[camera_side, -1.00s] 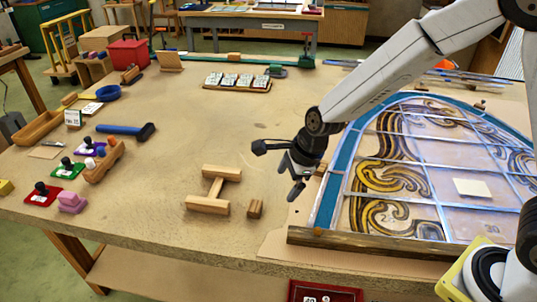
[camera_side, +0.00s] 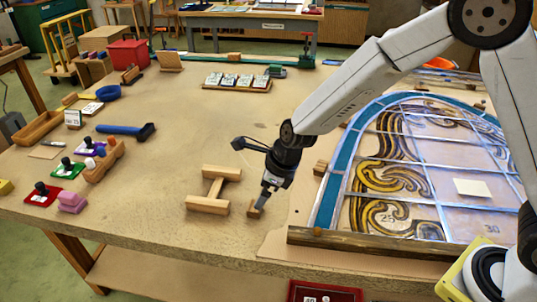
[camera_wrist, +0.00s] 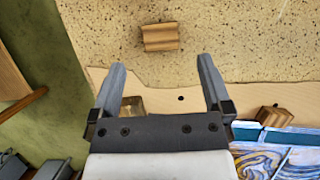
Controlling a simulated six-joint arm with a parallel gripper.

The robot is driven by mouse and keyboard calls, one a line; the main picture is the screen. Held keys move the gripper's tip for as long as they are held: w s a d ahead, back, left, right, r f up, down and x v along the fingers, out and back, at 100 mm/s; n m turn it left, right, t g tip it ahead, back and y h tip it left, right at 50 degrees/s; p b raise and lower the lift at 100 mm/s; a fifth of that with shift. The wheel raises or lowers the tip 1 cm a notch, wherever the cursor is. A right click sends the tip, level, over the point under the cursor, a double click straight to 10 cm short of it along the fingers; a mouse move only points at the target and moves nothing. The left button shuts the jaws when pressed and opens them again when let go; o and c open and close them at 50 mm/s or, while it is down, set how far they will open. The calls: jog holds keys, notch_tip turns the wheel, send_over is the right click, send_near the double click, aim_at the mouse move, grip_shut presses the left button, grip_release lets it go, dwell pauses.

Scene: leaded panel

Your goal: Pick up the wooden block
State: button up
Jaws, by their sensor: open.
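The wooden block (camera_side: 253,212) is a small brown piece standing on the bench, just right of the H-shaped wooden piece. My gripper (camera_side: 264,198) is tilted down over it and partly hides it in the side view. The wrist view shows the block (camera_wrist: 160,37) with grooved sides, beyond my open fingertips (camera_wrist: 160,64) and lined up with the gap between them. Nothing is between the fingers there, and the block looks apart from them.
The H-shaped wooden piece (camera_side: 214,190) stands close on the left. The leaded panel (camera_side: 400,175) lies on the right, with a small wooden piece (camera_side: 320,167) by its left edge. A blue-handled hammer (camera_side: 125,130) lies further left. The bench's middle is clear.

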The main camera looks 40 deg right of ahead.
aim_at(251, 205)
jog(key=shift+a+f, duration=0.1)
jog(key=shift+f, duration=0.25)
jog(key=shift+w+f, duration=0.1)
jog(key=shift+f, duration=0.05)
jog(key=shift+x, duration=2.45)
jog(key=c, duration=1.3)
jog(key=shift+r, duration=0.8)
jog(key=s+d+r, duration=0.4)
jog(key=s+r, duration=0.7)
jog(key=s, duration=0.2)
jog(key=shift+s+d+r, duration=0.15)
jog(key=shift+d+r, duration=0.05)
